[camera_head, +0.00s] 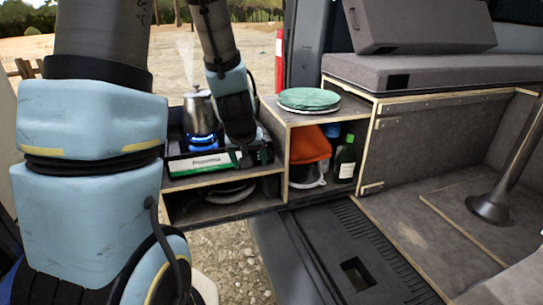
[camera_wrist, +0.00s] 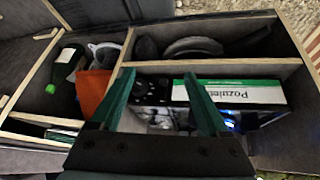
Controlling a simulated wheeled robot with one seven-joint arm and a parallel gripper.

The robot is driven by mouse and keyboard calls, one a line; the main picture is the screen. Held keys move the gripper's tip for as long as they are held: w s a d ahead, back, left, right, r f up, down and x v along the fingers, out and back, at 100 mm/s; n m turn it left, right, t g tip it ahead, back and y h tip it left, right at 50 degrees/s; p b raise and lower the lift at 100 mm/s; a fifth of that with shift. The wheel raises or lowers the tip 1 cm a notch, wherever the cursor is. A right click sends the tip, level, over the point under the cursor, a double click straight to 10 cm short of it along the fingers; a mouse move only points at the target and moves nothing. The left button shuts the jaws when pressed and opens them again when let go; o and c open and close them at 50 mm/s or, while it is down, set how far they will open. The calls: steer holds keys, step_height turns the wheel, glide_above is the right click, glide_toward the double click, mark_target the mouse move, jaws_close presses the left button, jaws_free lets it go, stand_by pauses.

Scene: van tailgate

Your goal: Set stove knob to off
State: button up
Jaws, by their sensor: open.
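The camping stove (camera_head: 207,162) sits on the wooden shelf with a white and green label on its front. A blue flame (camera_head: 203,140) burns under a steaming metal pot (camera_head: 200,113). In the wrist view the stove's label (camera_wrist: 240,95) and blue glow (camera_wrist: 231,122) show on the right. A dark stove knob (camera_wrist: 143,88) appears between the fingers, hard to make out in shadow. My gripper (camera_wrist: 160,76) is open and empty, with green fingers either side of this dark control area. In the head view my gripper (camera_head: 242,158) is at the stove's right end and hides the knob.
A cabinet (camera_head: 268,108) right of the stove carries green-topped round plates (camera_head: 308,98). It holds an orange cloth (camera_head: 309,145) and a green bottle (camera_head: 345,160). Dark pans (camera_head: 228,192) lie on the lower shelf. Gravel ground is in front.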

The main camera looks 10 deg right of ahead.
mark_target(270, 158)
steer(key=d+f+t+y+p, duration=0.3)
steer(key=d+t+y, duration=0.35)
steer(key=d, duration=0.45)
steer(key=shift+t+h, duration=0.35)
steer(key=shift+t, duration=0.2)
steer(key=p+x, duration=0.1)
steer(key=x, duration=0.4)
steer(key=p+x, duration=0.1)
steer(key=x, duration=0.5)
steer(key=shift+w+r+p, duration=0.2)
steer(key=shift+p, duration=0.1)
jaws_close()
